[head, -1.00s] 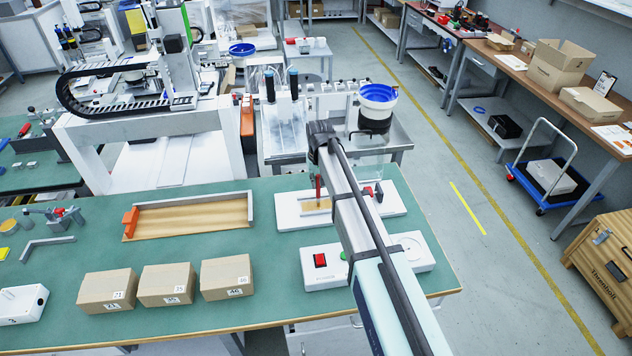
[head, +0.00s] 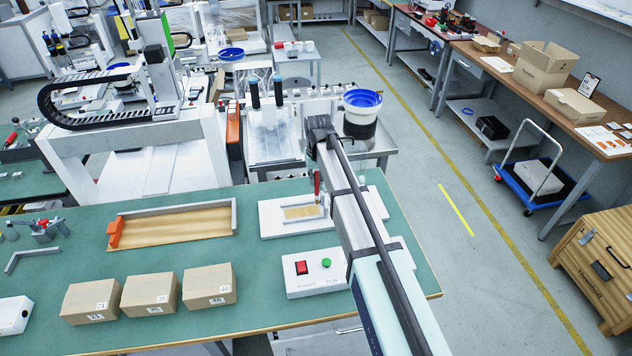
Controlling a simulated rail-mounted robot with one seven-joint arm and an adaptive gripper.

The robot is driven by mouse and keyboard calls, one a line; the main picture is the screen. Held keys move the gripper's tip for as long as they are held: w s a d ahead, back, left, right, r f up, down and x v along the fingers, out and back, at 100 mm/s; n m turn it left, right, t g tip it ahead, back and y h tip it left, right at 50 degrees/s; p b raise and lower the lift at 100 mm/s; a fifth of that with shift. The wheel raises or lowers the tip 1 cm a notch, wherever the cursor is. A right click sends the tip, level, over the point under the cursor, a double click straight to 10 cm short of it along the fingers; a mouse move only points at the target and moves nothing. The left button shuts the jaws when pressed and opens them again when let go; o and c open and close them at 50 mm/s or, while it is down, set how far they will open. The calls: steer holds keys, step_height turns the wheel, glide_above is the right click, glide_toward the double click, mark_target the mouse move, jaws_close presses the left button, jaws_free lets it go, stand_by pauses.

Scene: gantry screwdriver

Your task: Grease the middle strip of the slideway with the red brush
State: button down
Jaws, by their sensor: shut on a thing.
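The red brush (head: 317,186) stands about upright, partly beside my arm, in the head view. My gripper (head: 318,168) is shut on its upper part; my arm hides most of the fingers. The brush's lower end is over the right end of a tan patch (head: 300,212) on a white plate (head: 275,228). I cannot tell whether it touches. I cannot make out separate strips on the patch, nor tell for sure that this plate is the slideway.
A white box with a red switch (head: 302,267) and green button stands in front of the plate. A tan board (head: 175,225) with grey rails and an orange block lies to the left. Cardboard boxes (head: 150,293) line the front. Green bench top (head: 250,256) is clear between them.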

mark_target(317, 171)
steer(key=shift+r+p, duration=0.9)
steer(key=shift+r, duration=1.2)
steer(key=shift+d, duration=0.1)
